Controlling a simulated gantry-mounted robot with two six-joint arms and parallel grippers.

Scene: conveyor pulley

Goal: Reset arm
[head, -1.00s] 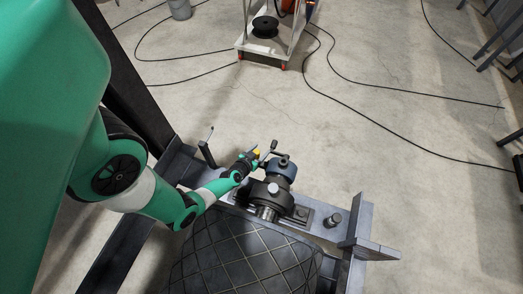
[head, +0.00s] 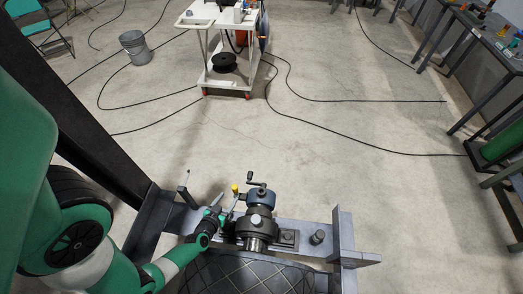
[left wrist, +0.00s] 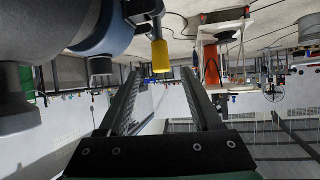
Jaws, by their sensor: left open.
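My left gripper (head: 230,204) is open and empty, beside the pulley's bearing unit (head: 258,222) on its left side. In the left wrist view its two dark fingers (left wrist: 158,82) are spread apart with nothing between them. A yellow-tipped handle (head: 235,189) stands just beyond the fingertips; in the left wrist view the yellow tip (left wrist: 160,56) shows above and between the fingers, apart from them. A dark crank (head: 257,181) sits at the unit's far end. The ribbed black pulley drum (head: 245,275) lies in front. My right gripper is not in view.
The steel frame has an upright plate (head: 342,235) on the right and a dark beam (head: 80,100) on the left. A white cart (head: 232,85), a grey bucket (head: 136,48) and cables lie beyond.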

